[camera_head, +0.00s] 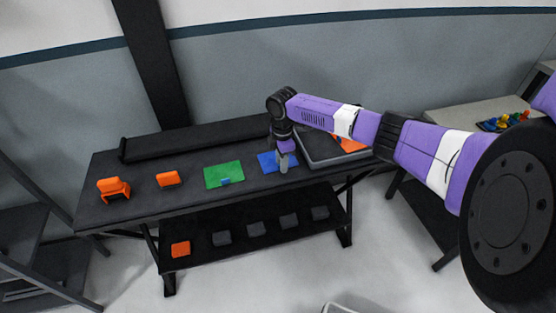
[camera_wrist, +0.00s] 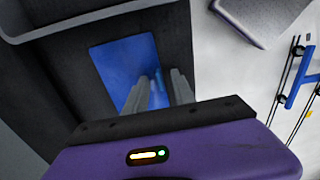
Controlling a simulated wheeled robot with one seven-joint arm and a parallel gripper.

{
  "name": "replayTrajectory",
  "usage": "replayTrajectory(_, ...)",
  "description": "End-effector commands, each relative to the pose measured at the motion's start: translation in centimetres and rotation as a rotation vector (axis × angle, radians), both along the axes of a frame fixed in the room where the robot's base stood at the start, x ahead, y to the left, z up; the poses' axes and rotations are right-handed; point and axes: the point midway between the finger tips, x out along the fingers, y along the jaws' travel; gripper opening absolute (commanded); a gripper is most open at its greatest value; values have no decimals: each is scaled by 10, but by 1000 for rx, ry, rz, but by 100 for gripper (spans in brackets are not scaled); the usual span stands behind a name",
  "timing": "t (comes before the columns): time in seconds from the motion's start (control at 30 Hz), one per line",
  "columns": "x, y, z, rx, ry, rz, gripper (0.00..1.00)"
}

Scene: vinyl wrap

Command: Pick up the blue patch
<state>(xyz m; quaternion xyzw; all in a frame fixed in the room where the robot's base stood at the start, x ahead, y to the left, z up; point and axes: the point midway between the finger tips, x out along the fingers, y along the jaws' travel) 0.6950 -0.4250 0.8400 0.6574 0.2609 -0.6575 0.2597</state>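The blue patch (camera_head: 266,161) is a flat blue sheet lying on the dark table, right of the green patch (camera_head: 223,173). My gripper (camera_head: 283,168) points down over its right front part. In the wrist view the blue patch (camera_wrist: 120,65) lies below the grey fingers (camera_wrist: 158,88), which cover its near right corner. The fingers stand apart, with a small raised blue piece showing between them. I see no clear grip on it. Whether the fingertips touch the patch cannot be told.
The dark table (camera_head: 125,205) also bears an orange holder (camera_head: 113,189), an orange block (camera_head: 169,179) and a grey tray (camera_head: 308,154) just right of the patch. A long black bar (camera_head: 195,139) lies along the back. The lower shelf holds several small blocks.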

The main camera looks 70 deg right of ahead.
Motion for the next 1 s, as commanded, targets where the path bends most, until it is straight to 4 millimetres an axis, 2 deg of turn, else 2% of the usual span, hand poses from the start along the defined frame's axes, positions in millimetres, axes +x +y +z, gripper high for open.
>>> replayTrajectory(0.2, 0, 0, -1, -1, -1, 0, 31)
replayTrajectory(0.37, 0, -1, 0, -1, -1, 0, 0)
replayTrajectory(0.83, 0, -1, 1, -2, -1, 0, 0)
replayTrajectory(1.0, 0, -2, 11, -3, -1, -1, 0)
